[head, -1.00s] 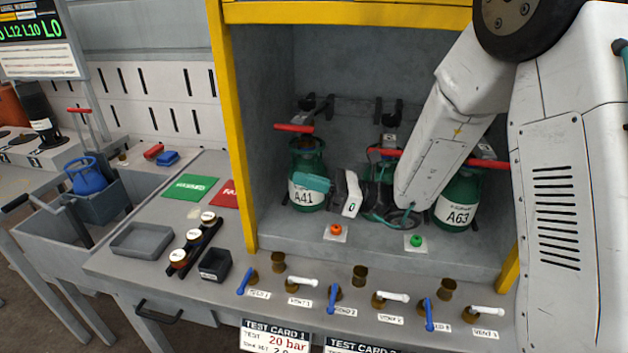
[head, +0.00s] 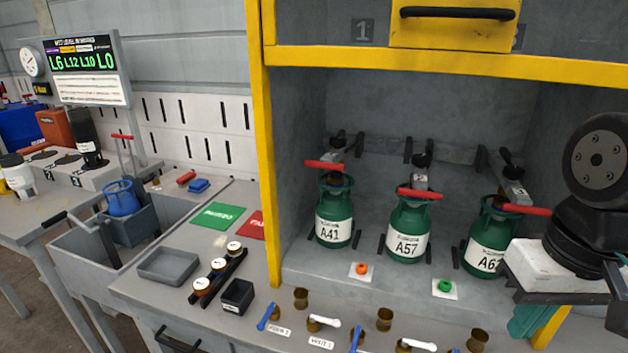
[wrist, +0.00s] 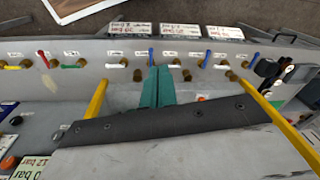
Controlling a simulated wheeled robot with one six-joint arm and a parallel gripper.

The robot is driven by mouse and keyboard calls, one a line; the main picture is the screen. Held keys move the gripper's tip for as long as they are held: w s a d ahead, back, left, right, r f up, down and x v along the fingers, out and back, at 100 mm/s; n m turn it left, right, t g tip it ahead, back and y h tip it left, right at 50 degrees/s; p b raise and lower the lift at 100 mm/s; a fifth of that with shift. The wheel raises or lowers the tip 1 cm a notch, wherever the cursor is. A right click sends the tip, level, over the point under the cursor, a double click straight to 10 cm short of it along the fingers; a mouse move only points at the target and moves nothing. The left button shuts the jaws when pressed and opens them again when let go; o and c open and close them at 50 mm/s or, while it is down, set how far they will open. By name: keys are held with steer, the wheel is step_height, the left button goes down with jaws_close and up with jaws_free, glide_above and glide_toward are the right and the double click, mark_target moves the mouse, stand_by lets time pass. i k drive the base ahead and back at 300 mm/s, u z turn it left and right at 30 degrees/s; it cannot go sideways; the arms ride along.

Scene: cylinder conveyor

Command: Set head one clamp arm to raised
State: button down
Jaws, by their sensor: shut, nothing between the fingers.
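Three clamp arms with red bars sit at the back of the yellow-framed cabinet. The leftmost clamp arm (head: 324,166) lies roughly level over green cylinder A41 (head: 333,215). The middle clamp arm (head: 419,193) is over cylinder A57 (head: 408,232), and the right clamp arm (head: 525,210) is over a third cylinder (head: 487,240), whose label is partly hidden. My gripper (head: 523,320) is at the lower right, in front of the cabinet and apart from the clamp arms. Its teal fingers show together and empty in the wrist view (wrist: 157,88). No clamp arm can be made out there.
The yellow cabinet post (head: 265,150) and crossbar (head: 400,60) frame the opening. An orange button (head: 361,268) and a green button (head: 445,286) sit before the cylinders. Blue and white valve handles (head: 324,321) line the bench front. A grey tray (head: 168,266) lies left.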

mark_target(334, 160)
steer(key=z, duration=1.9)
steer(key=k, duration=1)
steer(key=u, duration=1.35)
steer(key=i, duration=0.5)
